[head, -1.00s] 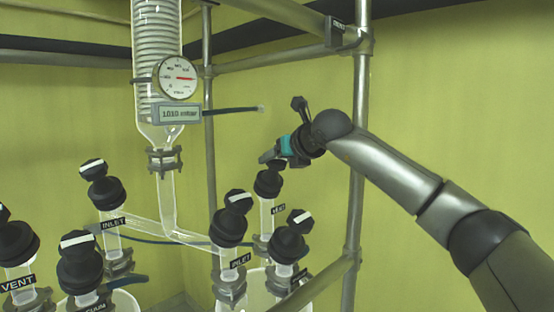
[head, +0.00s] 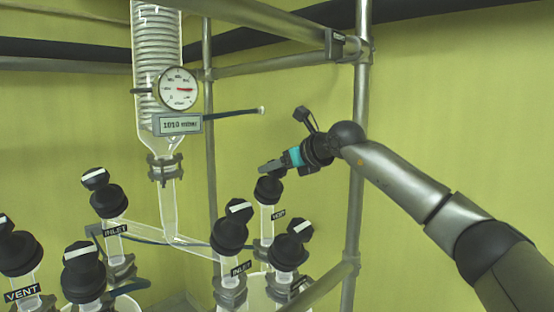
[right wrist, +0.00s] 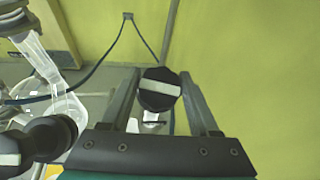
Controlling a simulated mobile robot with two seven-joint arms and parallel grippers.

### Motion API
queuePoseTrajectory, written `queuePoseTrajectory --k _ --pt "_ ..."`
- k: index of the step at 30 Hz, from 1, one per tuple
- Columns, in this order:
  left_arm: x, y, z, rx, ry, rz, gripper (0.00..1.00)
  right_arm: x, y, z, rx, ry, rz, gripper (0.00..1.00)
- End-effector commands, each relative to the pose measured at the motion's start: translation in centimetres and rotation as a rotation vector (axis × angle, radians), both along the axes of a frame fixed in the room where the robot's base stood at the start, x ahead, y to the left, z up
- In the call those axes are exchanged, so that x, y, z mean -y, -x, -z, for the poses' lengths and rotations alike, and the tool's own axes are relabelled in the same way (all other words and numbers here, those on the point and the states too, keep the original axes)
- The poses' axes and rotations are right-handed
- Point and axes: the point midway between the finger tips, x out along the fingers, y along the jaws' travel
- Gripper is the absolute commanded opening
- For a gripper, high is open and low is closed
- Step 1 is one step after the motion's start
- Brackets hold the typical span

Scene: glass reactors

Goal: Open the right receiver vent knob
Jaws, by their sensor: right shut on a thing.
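The right receiver vent knob (head: 268,190) is a black knob on a glass neck at the back right, with a partly hidden label (head: 278,214) below it. My right gripper (head: 270,167) reaches it from the upper right and is shut on its top. In the right wrist view the knob (right wrist: 160,97) sits between the two fingers of the right gripper (right wrist: 160,100). Its white bar runs nearly crosswise from finger to finger, slightly tilted. In the head view the fingers mostly hide the knob's top. My left gripper is not in view.
Another black knob (head: 290,240) stands just in front, and an INLET knob (head: 233,225) to the left. More capped necks stand further left. A metal frame post (head: 357,200) rises close to my right arm. A gauge (head: 178,88) and pressure display (head: 176,124) hang at upper left.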

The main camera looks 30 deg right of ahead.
Motion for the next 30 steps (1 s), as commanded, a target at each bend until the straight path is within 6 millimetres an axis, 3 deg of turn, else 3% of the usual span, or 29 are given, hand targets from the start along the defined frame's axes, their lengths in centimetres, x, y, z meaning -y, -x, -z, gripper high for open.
queuePoseTrajectory --k 3,12,30 --pt "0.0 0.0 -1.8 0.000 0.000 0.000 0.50 0.1 0.0 -0.5 0.005 0.040 -0.080 0.06" --pt "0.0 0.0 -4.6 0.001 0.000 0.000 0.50 0.0 0.0 -0.5 0.022 0.150 -0.275 0.06" --pt "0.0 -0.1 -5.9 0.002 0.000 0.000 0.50 -0.1 0.0 -0.2 0.041 0.269 -0.470 0.06"
